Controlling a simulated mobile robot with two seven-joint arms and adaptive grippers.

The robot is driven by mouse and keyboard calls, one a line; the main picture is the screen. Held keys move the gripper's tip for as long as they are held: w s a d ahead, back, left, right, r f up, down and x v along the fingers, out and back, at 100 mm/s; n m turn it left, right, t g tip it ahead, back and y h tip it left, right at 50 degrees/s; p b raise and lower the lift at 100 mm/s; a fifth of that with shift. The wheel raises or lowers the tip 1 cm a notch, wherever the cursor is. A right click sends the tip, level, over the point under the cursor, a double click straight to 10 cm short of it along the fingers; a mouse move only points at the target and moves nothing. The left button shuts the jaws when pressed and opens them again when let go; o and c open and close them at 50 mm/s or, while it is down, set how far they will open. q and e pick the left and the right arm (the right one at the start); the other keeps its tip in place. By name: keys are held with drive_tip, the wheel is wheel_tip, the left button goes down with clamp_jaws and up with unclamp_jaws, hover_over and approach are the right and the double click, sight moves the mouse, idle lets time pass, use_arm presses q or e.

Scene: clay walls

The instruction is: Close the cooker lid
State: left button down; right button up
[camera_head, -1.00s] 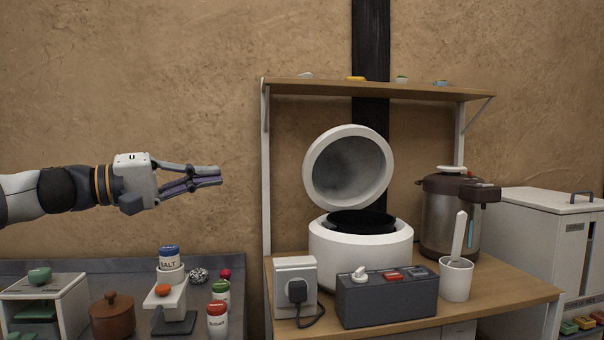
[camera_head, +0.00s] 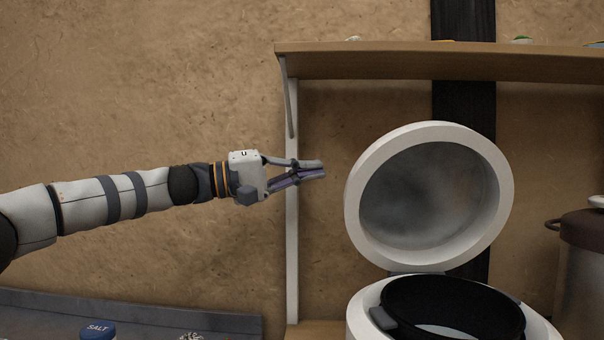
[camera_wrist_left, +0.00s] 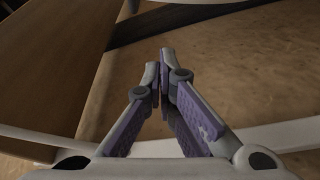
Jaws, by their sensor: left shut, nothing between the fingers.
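The white cooker (camera_head: 362,306) stands at the lower right of the head view, with its dark inner pot (camera_head: 455,300) showing. Its round lid (camera_head: 356,205) stands raised and open above the body, tilted back, with its grey inner face towards me. My left gripper (camera_head: 322,170) is shut and empty. It points right and appears left of the lid's rim, apart from it in the picture. In the left wrist view the closed fingers (camera_wrist_left: 163,68) meet with nothing between them. My right gripper is not in view.
A wooden shelf (camera_head: 400,65) runs above the lid, held by a white post (camera_head: 292,230) behind my left gripper. A brown-topped dispenser (camera_head: 580,235) stands right of the cooker. A salt jar (camera_head: 98,331) is at lower left. The wall between is bare.

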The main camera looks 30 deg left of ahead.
use_arm(q)
drive_tip(key=d, duration=0.3)
drive_tip(key=d+f+p, duration=0.1)
drive_tip(key=d, duration=0.1)
drive_tip(key=shift+d, duration=0.1)
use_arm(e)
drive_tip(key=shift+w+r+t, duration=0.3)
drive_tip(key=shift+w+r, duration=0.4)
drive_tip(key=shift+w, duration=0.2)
